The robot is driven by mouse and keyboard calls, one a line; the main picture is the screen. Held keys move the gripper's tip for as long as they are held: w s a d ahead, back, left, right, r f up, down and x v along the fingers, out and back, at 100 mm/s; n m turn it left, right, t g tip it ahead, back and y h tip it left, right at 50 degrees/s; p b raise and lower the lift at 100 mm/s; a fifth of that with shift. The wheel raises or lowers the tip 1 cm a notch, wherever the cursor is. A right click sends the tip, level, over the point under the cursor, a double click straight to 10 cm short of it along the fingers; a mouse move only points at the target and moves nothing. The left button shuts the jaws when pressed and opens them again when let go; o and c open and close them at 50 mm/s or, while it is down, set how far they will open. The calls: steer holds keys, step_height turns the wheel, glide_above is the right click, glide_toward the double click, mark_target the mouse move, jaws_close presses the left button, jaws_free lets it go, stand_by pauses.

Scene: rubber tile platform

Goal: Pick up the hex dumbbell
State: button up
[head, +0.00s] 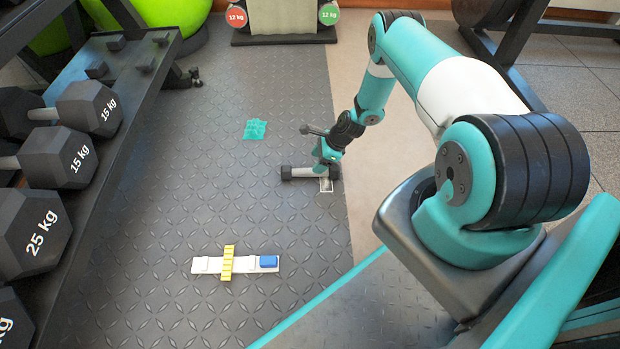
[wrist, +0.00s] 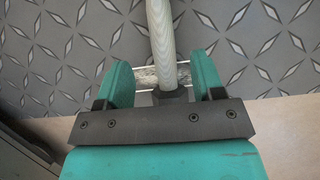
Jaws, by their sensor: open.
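The hex dumbbell (head: 303,172) lies on the patterned rubber floor, with a light grey bar and small dark heads. My gripper (head: 325,162) is above its right end and partly covers it in the head view. In the wrist view my gripper (wrist: 162,80) is open, with a teal finger on each side of the pale bar (wrist: 160,35). The bar runs from the top edge down between the fingers to a dark end piece. I cannot tell whether either finger touches it.
A rack (head: 135,65) of large dumbbells stands along the left. A teal folded cloth-like item (head: 255,130) lies on the floor. Nearer lies a white strip (head: 207,265) with a yellow piece (head: 228,263) and a blue block (head: 269,262). Floor around the dumbbell is mostly clear.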

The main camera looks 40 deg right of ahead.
mark_target(310, 172)
steer(key=shift+w+a+f, duration=0.15)
steer(key=shift+a+f, duration=0.05)
steer(key=shift+f, duration=0.3)
steer(key=f+b, duration=0.2)
steer(key=f, duration=0.1)
steer(key=a+f+b, duration=0.1)
steer(key=b, duration=0.1)
steer(key=shift+w+f, duration=0.15)
steer(key=shift+w, duration=0.2)
steer(key=shift+w+a+f, duration=0.15)
steer(key=shift+w+f, duration=0.05)
steer(key=shift+f, duration=0.1)
steer(key=shift+r, duration=0.1)
steer(key=shift+f+b, duration=0.2)
steer(key=shift+b, duration=0.15)
steer(key=shift+w+r, duration=0.1)
jaws_close()
